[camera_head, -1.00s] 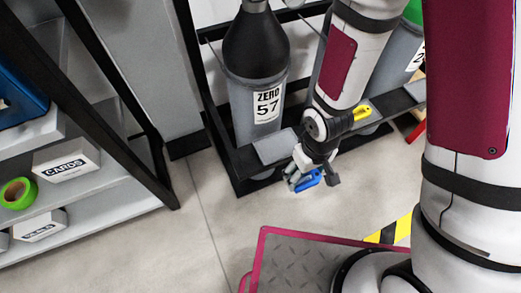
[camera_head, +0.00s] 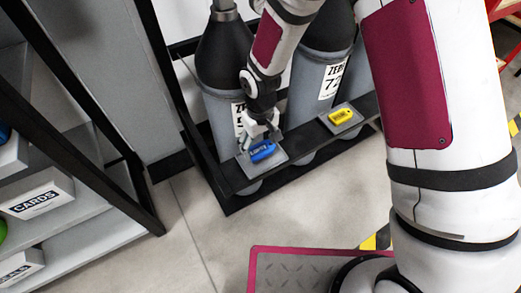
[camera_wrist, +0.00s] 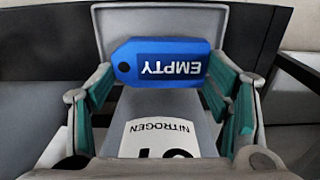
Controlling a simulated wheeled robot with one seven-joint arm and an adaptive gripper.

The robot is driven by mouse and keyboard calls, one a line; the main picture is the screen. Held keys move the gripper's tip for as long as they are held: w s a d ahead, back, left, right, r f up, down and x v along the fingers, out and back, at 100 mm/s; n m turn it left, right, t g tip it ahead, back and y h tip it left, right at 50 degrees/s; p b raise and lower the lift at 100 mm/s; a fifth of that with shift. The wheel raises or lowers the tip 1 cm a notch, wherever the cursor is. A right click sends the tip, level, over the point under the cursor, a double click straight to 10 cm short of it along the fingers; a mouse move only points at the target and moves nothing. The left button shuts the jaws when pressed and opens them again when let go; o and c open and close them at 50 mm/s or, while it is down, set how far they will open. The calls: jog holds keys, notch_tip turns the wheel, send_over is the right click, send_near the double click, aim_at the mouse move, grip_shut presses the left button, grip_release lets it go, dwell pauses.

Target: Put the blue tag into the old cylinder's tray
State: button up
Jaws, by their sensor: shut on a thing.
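The blue tag (camera_head: 262,151), marked EMPTY, is between the fingers of my gripper (camera_head: 258,138). In the wrist view the tag (camera_wrist: 165,68) lies across the two teal finger pads (camera_wrist: 160,92), label upside down. My gripper is shut on it. The tag is over the grey tray (camera_head: 280,159) on the rack's front bar, before the left dark-topped cylinder (camera_head: 222,108). The tray's edge (camera_wrist: 218,22) shows around the tag in the wrist view. I cannot tell whether the tag touches the tray.
A second cylinder (camera_head: 318,92) stands to the right, with a yellow tag (camera_head: 341,116) on its own tray (camera_head: 350,126). A shelf with a CARDS box (camera_head: 38,194) stands at the left. The floor (camera_head: 185,232) before the rack is clear.

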aim_at(261, 147)
jog(key=shift+s+f+b, duration=0.1)
jog(key=shift+f+b, duration=0.35)
jog(key=shift+f, duration=0.95)
jog(key=shift+f, duration=0.15)
jog(key=o, duration=1.1)
notch_tip(261, 147, up, 12)
jog(key=p, duration=0.4)
jog(key=shift+d+r, duration=0.1)
jog(key=shift+r, duration=0.1)
